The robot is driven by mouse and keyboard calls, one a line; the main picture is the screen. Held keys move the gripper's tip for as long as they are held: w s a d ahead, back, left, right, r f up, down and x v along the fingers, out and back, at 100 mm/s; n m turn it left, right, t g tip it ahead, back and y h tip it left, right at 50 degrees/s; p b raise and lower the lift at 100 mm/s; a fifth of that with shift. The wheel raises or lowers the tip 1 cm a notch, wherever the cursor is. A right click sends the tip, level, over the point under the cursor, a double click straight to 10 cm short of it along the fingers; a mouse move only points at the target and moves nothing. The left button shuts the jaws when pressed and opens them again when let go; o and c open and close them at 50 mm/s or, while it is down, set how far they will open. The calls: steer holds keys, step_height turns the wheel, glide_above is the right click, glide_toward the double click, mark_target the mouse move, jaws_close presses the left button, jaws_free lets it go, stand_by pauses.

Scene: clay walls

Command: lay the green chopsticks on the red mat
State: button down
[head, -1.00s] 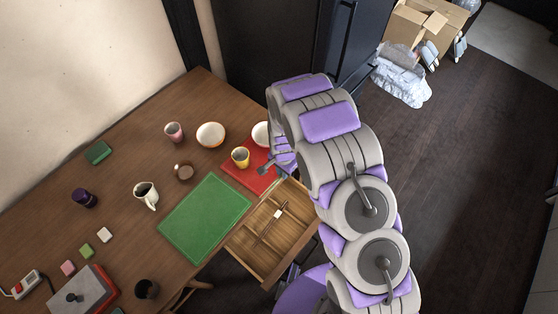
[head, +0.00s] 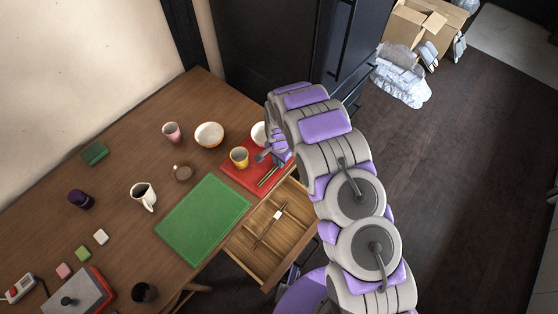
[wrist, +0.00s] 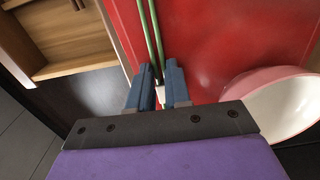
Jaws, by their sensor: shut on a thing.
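The green chopsticks (head: 268,175) show in the head view over the front right part of the red mat (head: 236,174). In the wrist view the chopsticks (wrist: 152,30) run away from my gripper (wrist: 158,78), side by side above the red mat (wrist: 215,40). My gripper is shut on them, around a small white piece (wrist: 160,97) at their near end. In the head view my gripper (head: 266,154) is at the right side of the mat, partly hidden by my arm. I cannot tell whether the chopsticks touch the mat.
A white bowl (head: 259,133) is behind my gripper; a pink-rimmed bowl (wrist: 275,105) is close right in the wrist view. An open drawer (head: 287,237) holds brown chopsticks (head: 268,226). A green mat (head: 203,220) lies to the left.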

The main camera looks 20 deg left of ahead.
steer(key=c, duration=1.1)
jaws_free()
step_height(320, 180, up, 12)
steer(key=shift+r+p, duration=0.1)
steer(key=shift+p, duration=0.9)
